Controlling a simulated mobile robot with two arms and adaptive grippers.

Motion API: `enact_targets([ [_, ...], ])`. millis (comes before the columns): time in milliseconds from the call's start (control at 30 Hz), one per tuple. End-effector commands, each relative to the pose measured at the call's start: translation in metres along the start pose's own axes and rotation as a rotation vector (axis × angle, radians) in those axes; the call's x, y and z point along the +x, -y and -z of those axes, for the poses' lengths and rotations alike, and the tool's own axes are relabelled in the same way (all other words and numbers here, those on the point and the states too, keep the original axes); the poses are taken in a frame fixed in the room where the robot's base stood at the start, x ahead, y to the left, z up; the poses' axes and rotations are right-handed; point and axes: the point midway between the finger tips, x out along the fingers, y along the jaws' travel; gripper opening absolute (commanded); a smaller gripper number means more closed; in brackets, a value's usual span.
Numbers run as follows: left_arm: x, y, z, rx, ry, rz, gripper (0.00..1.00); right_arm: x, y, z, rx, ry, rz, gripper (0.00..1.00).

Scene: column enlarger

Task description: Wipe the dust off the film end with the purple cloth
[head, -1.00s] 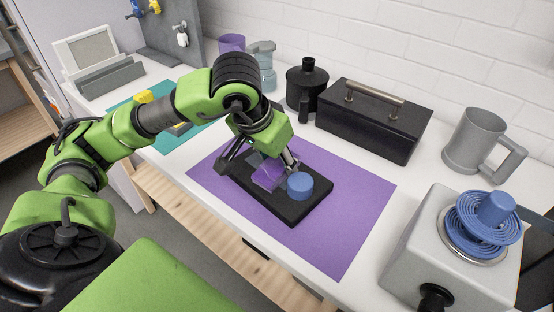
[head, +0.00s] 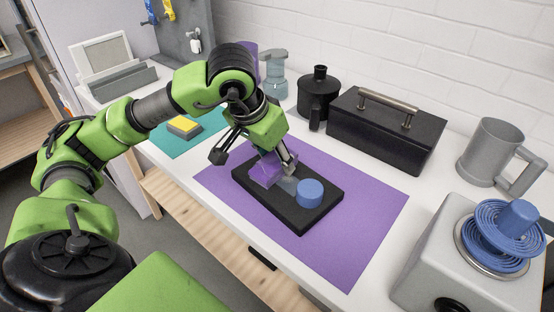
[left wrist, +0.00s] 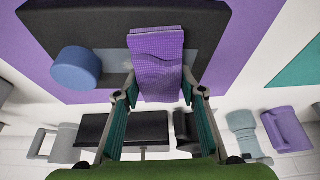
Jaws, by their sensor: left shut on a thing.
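My left gripper (head: 258,160) is shut on the purple cloth (head: 264,172), a small folded pad. The cloth is over the black board (head: 299,225); whether it presses on the surface I cannot tell. A grey strip, likely the film end (head: 289,186), shows between the cloth and a blue round knob (head: 309,193) on the board. The cloth covers part of this strip. In the left wrist view the cloth (left wrist: 157,62) sits between my fingers, with the grey strip (left wrist: 113,80) beside it. I cannot make out dust. My right gripper is not in view.
The board lies on a purple mat (head: 345,230). Behind stand a black bottle (head: 318,95), a black case (head: 385,130) and a grey mug (head: 490,152). A grey box with a blue reel (head: 490,235) is at right. A yellow-topped block (head: 184,126) lies on a teal mat.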

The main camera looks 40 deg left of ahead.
Motion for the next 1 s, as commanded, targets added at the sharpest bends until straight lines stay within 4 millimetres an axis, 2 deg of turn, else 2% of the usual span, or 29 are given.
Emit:
enact_targets([
  [500,0.002,-0.001,-0.001,0.0,0.0,0.0,0.06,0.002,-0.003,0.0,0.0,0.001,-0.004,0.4],
  [1000,0.0,-0.038,-0.004,0.0,-0.001,0.0,0.06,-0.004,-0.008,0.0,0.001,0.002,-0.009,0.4],
])
